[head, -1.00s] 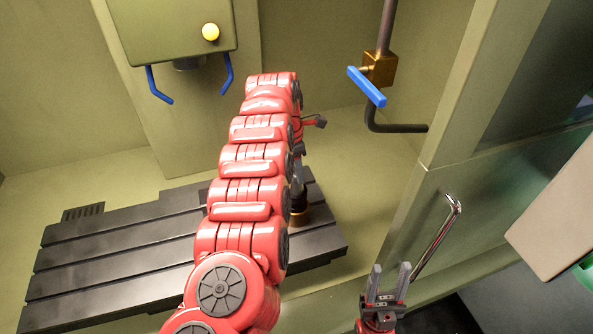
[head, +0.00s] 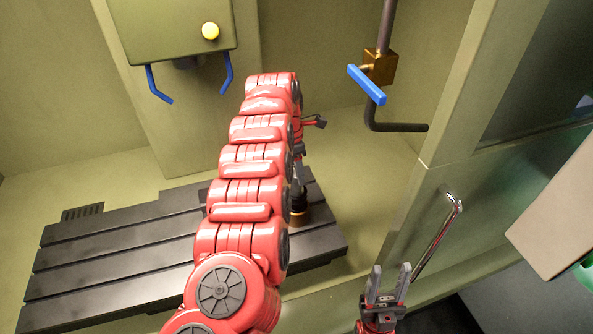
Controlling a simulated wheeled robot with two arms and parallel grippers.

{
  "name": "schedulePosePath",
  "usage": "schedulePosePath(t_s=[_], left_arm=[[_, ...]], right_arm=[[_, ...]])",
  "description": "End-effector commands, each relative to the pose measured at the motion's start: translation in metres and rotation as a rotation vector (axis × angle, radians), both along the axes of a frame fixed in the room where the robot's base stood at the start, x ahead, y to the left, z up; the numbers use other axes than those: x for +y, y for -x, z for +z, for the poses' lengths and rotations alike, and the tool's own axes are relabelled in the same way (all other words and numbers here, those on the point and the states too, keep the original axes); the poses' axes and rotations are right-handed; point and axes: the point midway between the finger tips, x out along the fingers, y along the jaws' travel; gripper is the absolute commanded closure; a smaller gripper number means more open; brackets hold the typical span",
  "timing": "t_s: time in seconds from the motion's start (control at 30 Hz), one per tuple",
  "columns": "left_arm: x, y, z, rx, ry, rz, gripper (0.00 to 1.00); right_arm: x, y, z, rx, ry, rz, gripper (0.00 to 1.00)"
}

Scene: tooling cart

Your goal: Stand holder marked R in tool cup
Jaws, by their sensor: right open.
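My left arm reaches over the black slotted table, and its gripper (head: 299,158) is mostly hidden behind my own red arm links. Only a small grey part of it shows, so its jaws cannot be judged. Just below it a dark, upright piece with a brass-coloured band (head: 299,206) stands at the table's right part. It is partly covered by my arm; I cannot tell holder from cup there, and no R mark is visible. My right gripper (head: 388,284) is open and empty, fingers pointing up, at the lower right in front of the machine's sill.
The black slotted table (head: 110,258) is bare on its left. A blue-handled valve (head: 367,86) on a pipe hangs at upper right. A spindle head with blue levers (head: 170,30) is at upper left. A chrome door handle (head: 440,235) stands close to my right gripper.

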Motion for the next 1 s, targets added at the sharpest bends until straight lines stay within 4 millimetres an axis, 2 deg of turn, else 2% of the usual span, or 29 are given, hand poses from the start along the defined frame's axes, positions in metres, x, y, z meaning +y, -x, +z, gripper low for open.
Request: schedulePosePath(t_s=[0.47,0.67,1.0], left_arm=[[0.0003,0.0004,-0.0010,0.002,-0.001,0.000,0.54],[0.0003,0.0005,-0.0011,0.002,-0.001,0.000,0.19],[0.0006,0.0002,0.0000,0.000,-0.001,0.000,0.19]], right_arm=[[0.0000,0.0000,-0.0002,0.000,0.000,0.000,0.53],[0.0000,0.0000,-0.0002,0.000,0.000,0.000,0.53],[0.0000,0.0000,-0.0023,0.000,0.000,0.000,0.53]])
